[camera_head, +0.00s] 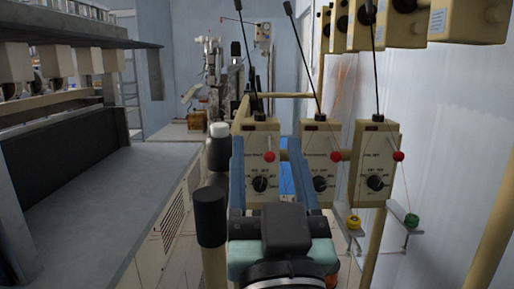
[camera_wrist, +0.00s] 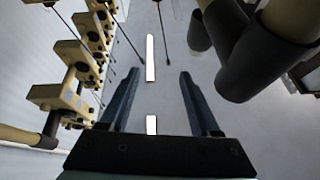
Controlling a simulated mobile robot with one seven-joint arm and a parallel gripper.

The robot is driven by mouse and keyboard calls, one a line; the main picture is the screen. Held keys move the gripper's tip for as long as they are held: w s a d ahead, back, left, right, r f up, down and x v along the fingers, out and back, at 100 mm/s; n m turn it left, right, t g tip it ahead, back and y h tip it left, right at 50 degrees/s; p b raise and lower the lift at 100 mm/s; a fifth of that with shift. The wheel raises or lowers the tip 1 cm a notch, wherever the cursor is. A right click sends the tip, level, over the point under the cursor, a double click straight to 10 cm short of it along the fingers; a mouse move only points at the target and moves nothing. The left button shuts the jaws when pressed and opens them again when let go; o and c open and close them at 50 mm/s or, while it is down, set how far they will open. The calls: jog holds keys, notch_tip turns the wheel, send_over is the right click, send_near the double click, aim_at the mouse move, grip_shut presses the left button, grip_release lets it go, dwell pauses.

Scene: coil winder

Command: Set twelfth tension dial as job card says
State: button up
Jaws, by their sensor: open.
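Three cream tension boxes stand in a row in the head view, each with a black pointer dial: the left dial (camera_head: 260,184), the middle dial (camera_head: 320,184) and the right dial (camera_head: 375,183). Their printed scales are too small to read, and I cannot tell which dial is the twelfth. No readable job card shows. My gripper (camera_head: 267,140) has its two blue fingers spread wide, in front of the left and middle boxes, with nothing held. In the wrist view my gripper (camera_wrist: 156,77) is open and empty, with a row of cream boxes (camera_wrist: 68,98) to its left.
Red balls (camera_head: 398,156) and thin black rods rise by the boxes. Yellow (camera_head: 354,222) and green (camera_head: 412,220) spools sit on brackets at lower right. More cream boxes (camera_head: 408,22) hang at upper right. A grey bench (camera_head: 110,200) lies left; black-sleeved posts (camera_head: 210,215) stand beside my gripper.

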jog(key=s+a+r+t+h+b, duration=0.1)
jog(key=s+r+t+b, duration=0.3)
jog(key=s+r, duration=0.2)
jog(key=shift+s+r+h, duration=0.3)
jog(key=shift+s+r, duration=0.1)
jog(key=shift+s, duration=0.45)
jog(key=shift+a, duration=0.1)
jog(key=shift+b, duration=0.3)
